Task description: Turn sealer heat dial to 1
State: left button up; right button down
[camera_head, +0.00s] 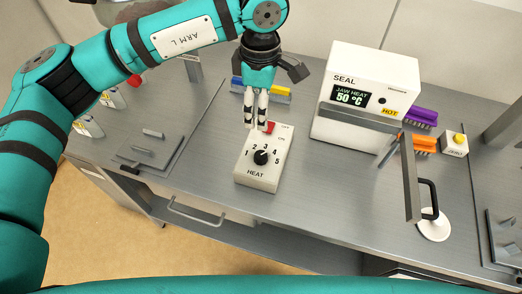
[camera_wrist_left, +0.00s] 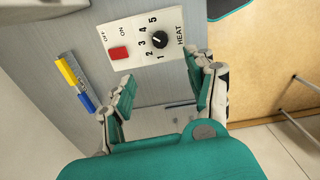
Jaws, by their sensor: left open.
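The white heat control box (camera_head: 247,172) sits on the grey bench. It carries a black heat dial (camera_head: 261,157) ringed by numbers 1 to 5 and a red on/off switch (camera_head: 271,127). The dial's pointer is too small to read surely. My left gripper (camera_head: 256,112) is above and behind the box, fingers downward, open and empty, apart from the dial. In the left wrist view the dial (camera_wrist_left: 160,40) lies beyond the open fingers (camera_wrist_left: 160,88), with the red switch (camera_wrist_left: 119,53) beside it. The white sealer (camera_head: 342,68) shows "JAW HEAT 50 °C". My right gripper is not in view.
A grey plate (camera_head: 150,150) lies left. Bench is clear right of the control box.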

aim_at(261, 154)
pick_arm(q)
notch_tip(261, 154, down, 16)
jog(key=p, duration=0.5)
jog(key=shift+d+r+p, duration=0.1)
jog(key=shift+r+p, duration=0.05)
jog(key=shift+p, duration=0.2)
jog(key=shift+f, duration=0.6)
jog(key=c, duration=1.1)
jog(key=shift+c, duration=0.2)
